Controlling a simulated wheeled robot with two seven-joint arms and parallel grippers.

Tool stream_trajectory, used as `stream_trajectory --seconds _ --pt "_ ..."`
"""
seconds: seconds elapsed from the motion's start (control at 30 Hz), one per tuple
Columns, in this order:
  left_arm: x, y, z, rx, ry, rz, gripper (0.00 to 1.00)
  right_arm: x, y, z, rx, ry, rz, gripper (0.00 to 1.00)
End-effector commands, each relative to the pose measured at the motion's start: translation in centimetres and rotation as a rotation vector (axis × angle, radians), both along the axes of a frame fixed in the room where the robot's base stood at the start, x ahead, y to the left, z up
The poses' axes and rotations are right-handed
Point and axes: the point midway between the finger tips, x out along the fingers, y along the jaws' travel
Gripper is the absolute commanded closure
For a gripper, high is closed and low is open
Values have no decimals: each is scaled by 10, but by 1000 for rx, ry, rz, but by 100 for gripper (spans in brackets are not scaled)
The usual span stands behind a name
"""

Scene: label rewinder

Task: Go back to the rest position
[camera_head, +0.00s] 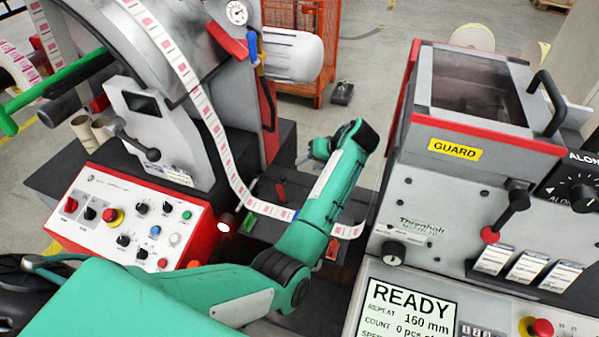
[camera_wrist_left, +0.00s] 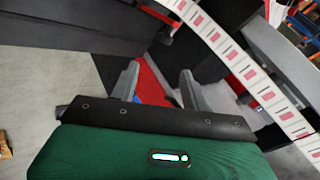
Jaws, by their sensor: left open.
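My left arm, green with dark joints, comes in from the lower left in the head view and bends up at the middle. My left gripper (camera_head: 310,157) is above the dark bed between the two machine halves, mostly hidden behind its own wrist. In the left wrist view its two grey fingers (camera_wrist_left: 159,80) stand apart with nothing held between them. The printed label web (camera_head: 215,128) hangs from the left machine and passes behind my forearm. It also crosses the upper right of the left wrist view (camera_wrist_left: 240,62). My right gripper is not in view.
A control box (camera_head: 128,222) with knobs and buttons stands at left. A guarded machine (camera_head: 470,150) with a yellow GUARD label and a READY display (camera_head: 405,312) stands at right. An orange cage (camera_head: 300,50) is behind.

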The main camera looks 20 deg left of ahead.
Motion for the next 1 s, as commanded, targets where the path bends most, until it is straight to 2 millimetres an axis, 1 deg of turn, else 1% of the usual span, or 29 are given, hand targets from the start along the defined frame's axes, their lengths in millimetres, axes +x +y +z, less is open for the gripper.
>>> stream_trajectory --seconds 0.03,0.2,0.73,0.83,1.0 --pt "1 -5 4 -1 -3 -1 53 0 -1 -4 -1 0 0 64" --pt "0 -13 14 1 -1 -2 53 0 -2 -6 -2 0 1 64" --pt "0 -13 18 1 0 0 53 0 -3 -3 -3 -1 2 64" --pt "0 -14 30 0 -1 -1 53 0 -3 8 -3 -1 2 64" --pt "0 -13 61 1 0 0 53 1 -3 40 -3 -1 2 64"
